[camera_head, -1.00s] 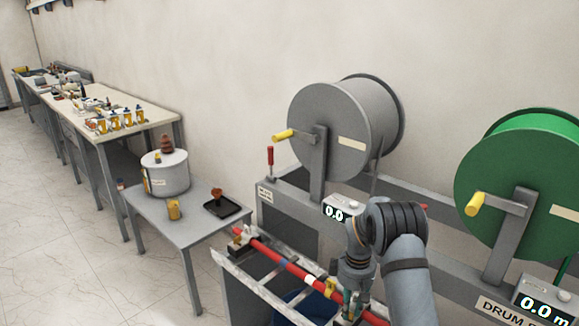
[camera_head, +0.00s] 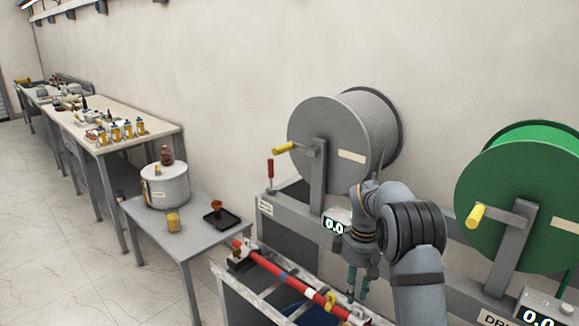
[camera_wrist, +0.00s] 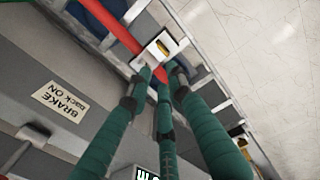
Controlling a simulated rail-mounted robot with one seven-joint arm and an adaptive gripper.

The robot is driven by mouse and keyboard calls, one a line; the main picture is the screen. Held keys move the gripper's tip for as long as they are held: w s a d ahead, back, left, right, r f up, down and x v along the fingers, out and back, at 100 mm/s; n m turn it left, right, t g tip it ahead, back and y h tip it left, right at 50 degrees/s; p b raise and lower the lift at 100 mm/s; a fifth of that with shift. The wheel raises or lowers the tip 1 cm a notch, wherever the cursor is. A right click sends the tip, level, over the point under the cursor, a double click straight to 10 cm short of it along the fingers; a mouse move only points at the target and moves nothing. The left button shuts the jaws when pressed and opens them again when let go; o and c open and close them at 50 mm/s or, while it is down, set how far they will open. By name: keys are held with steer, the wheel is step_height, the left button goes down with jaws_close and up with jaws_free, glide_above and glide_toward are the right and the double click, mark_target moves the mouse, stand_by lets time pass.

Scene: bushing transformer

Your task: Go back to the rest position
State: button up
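My gripper (camera_head: 358,294) hangs at the end of my arm, above the front right part of the bench with the red rod (camera_head: 272,268). Its green fingers point down, with a gap between them in the head view and nothing visible held. In the wrist view the fingers (camera_wrist: 163,75) reach toward the red rod (camera_wrist: 112,22) and a white block with a yellow part (camera_wrist: 160,47). The fingertips overlap these in the picture; I cannot tell how far above them they are.
A grey cable drum (camera_head: 345,135) and a green drum (camera_head: 525,185) stand behind and right of my arm. A small table (camera_head: 185,238) on the left holds a white pot (camera_head: 165,187) and a black tray (camera_head: 222,219). The floor (camera_head: 60,250) at left is clear.

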steer(key=f, duration=1.2)
steer(key=shift+s+f, duration=0.15)
steer(key=shift+s, duration=0.1)
steer(key=shift+w+m, duration=0.15)
steer(key=shift+m, duration=0.95)
steer(key=m, duration=0.3)
steer(key=m+p, duration=0.1)
steer(key=m, duration=0.1)
steer(key=shift+s, duration=0.25)
steer(key=m+p, duration=0.1)
steer(key=m, duration=0.2)
steer(key=shift+a+m+p, duration=0.15)
steer(key=shift+m+p, duration=0.15)
steer(key=shift+m, duration=0.1)
steer(key=shift+m+p, duration=0.65)
steer(key=shift+m, duration=0.95)
steer(key=shift+s, duration=0.1)
